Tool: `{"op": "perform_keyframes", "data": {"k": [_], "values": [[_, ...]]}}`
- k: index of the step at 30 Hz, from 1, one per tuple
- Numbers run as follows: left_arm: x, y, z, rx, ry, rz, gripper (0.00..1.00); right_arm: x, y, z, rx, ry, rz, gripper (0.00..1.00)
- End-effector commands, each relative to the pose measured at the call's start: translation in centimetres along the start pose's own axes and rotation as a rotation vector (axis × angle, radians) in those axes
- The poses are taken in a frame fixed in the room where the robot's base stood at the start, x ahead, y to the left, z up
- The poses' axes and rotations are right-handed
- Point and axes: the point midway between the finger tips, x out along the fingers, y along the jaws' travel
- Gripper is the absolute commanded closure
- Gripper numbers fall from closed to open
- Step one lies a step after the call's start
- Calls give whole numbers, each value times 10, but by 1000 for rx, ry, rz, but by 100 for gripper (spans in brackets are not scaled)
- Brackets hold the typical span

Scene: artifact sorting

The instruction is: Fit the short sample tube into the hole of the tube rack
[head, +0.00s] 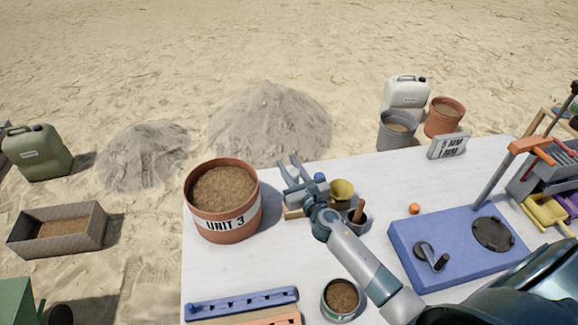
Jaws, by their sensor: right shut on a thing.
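My right gripper (290,167) is over the back left part of the white table, just right of the large terracotta pot. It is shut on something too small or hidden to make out. A wooden block (293,212) sits below it, partly covered by the gripper. A small blue round thing (320,178) shows right beside the gripper; I cannot tell what it is. A long blue bar with a row of holes (242,303), which looks like a rack, lies at the table's front left. I cannot clearly pick out the short sample tube. My left gripper is not in view.
The "UNIT 3" pot (225,224) stands close left of the gripper. A yellow funnel (342,188), a mortar with pestle (357,218) and a soil bowl (340,300) are near my arm. A blue device (452,245) fills the right. The table's (250,262) front-left middle is clear.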

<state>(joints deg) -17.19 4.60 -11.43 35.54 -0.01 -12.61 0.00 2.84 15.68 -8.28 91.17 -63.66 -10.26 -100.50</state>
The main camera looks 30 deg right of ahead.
Motion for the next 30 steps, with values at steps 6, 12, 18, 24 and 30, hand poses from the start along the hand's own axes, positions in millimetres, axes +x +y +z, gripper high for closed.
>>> {"op": "perform_keyframes", "data": {"k": [6, 12, 18, 24, 30], "values": [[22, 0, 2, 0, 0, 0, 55, 0, 0, -22, -1, 0, 0, 98], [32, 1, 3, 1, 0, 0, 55, 0, 0, -33, -2, 0, 0, 98], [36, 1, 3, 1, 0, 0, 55, 0, 0, -37, -2, 0, 0, 98], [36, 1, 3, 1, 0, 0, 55, 0, 0, -37, -1, 0, 0, 98], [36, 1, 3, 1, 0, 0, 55, 0, 0, -37, -1, 0, 0, 98]]}}
